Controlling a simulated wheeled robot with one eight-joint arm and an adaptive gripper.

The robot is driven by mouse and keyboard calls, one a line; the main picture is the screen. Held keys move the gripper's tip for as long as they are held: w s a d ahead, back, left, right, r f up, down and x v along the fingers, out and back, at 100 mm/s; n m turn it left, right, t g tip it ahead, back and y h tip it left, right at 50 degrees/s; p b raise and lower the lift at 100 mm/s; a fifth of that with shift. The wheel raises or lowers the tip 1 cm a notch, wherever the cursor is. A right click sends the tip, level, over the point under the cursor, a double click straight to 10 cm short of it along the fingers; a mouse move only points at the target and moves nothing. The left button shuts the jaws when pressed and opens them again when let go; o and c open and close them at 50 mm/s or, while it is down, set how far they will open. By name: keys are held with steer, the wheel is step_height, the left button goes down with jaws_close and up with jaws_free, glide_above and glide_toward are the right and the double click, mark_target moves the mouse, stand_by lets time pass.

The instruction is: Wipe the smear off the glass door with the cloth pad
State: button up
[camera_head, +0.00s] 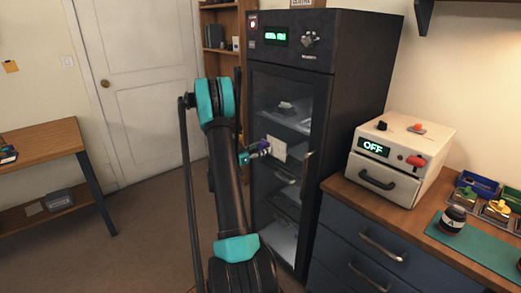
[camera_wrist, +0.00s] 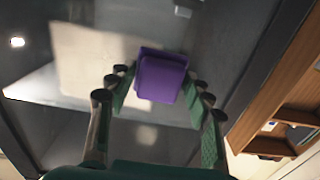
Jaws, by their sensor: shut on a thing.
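My gripper (camera_head: 256,151) reaches toward the glass door (camera_head: 287,105) of the tall dark cabinet. In the wrist view my gripper (camera_wrist: 161,88) is shut on the purple cloth pad (camera_wrist: 163,80), which sits between its fingertips. The pad also shows small in the head view (camera_head: 264,146). The smear is a pale beige patch (camera_head: 277,149) on the door, just right of the pad. In the wrist view the smear (camera_wrist: 88,58) spreads left of and behind the pad, which overlaps its right part. Whether the pad touches the glass cannot be told.
The cabinet (camera_head: 360,75) has a display and knob above the door. A door handle (camera_head: 306,168) stands at the door's right edge. A white oven-like box (camera_head: 403,155) stands on the counter to the right. A wooden side table (camera_head: 40,137) is at left. Floor between is clear.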

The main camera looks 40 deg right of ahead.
mark_target(276, 145)
steer(key=shift+s+d, duration=0.2)
steer(key=shift+s, duration=1.5)
steer(key=shift+s+d, duration=0.15)
steer(key=shift+s, duration=1.5)
steer(key=shift+r, duration=0.75)
steer(key=shift+w+a, duration=0.15)
steer(key=shift+w, duration=0.7)
steer(key=shift+w+a, duration=0.1)
steer(key=shift+w, duration=0.75)
steer(key=shift+w+a, duration=0.15)
steer(key=shift+w, duration=2.4)
steer(key=shift+w+a, duration=0.1)
steer(key=shift+w, duration=2.45)
steer(key=shift+r, duration=0.85)
steer(key=shift+c, duration=0.4)
steer(key=shift+s, duration=1.75)
steer(key=shift+s+d, duration=0.2)
steer(key=shift+s, duration=1.5)
steer(key=shift+s+d, duration=0.15)
steer(key=shift+s, duration=1.55)
steer(key=shift+s+d, duration=0.2)
steer(key=shift+s, duration=1.5)
